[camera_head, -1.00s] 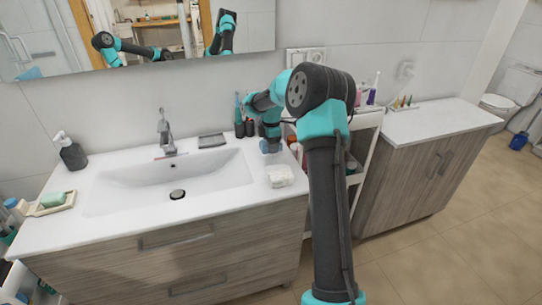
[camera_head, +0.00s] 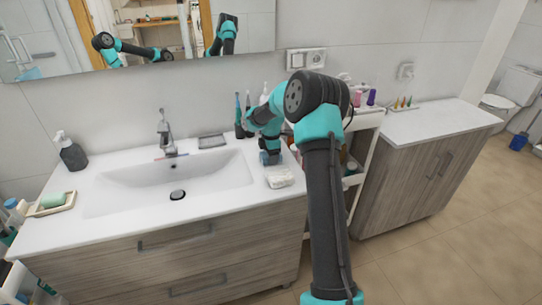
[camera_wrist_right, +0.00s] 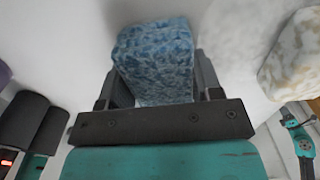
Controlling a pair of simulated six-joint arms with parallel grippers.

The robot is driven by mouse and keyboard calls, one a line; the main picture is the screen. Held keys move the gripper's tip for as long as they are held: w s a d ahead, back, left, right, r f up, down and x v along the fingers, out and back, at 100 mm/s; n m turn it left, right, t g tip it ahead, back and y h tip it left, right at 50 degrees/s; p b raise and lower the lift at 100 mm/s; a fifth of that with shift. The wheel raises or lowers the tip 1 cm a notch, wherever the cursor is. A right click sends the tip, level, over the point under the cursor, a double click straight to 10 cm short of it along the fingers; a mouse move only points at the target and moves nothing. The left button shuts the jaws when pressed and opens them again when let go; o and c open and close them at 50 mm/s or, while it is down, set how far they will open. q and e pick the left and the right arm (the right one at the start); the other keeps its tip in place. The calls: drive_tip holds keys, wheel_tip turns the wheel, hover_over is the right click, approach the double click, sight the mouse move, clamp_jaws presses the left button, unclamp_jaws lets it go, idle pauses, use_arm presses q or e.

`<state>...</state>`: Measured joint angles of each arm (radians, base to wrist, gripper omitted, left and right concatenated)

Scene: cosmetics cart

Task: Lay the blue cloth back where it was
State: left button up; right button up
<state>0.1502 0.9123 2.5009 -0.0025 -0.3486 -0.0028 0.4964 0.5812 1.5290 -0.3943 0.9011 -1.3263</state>
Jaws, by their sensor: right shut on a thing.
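The blue cloth (camera_wrist_right: 155,55) is a mottled blue folded piece held between the two fingers of my right gripper (camera_wrist_right: 158,80). In the head view, the cloth (camera_head: 270,158) shows below my right gripper (camera_head: 270,152), over the right end of the white sink counter (camera_head: 225,198), just behind a pale folded cloth (camera_head: 279,177). The pale cloth also shows in the wrist view (camera_wrist_right: 296,55), apart from the blue one. I cannot tell whether the blue cloth touches the counter. My left gripper is not in view.
Dark toothbrush-like items (camera_head: 238,117) stand behind my right gripper. The basin (camera_head: 150,182) is to the left, with a soap dispenser (camera_head: 72,152) and soap tray (camera_head: 50,204) farther left. A cart (camera_head: 362,165) with bottles stands to the right.

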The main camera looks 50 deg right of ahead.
drive_tip(key=shift+f, duration=0.15)
drive_tip(key=o, duration=0.8)
drive_tip(key=shift+o, duration=0.2)
wheel_tip(320, 180, up, 12)
drive_tip(key=shift+r, duration=0.2)
idle(0.5)
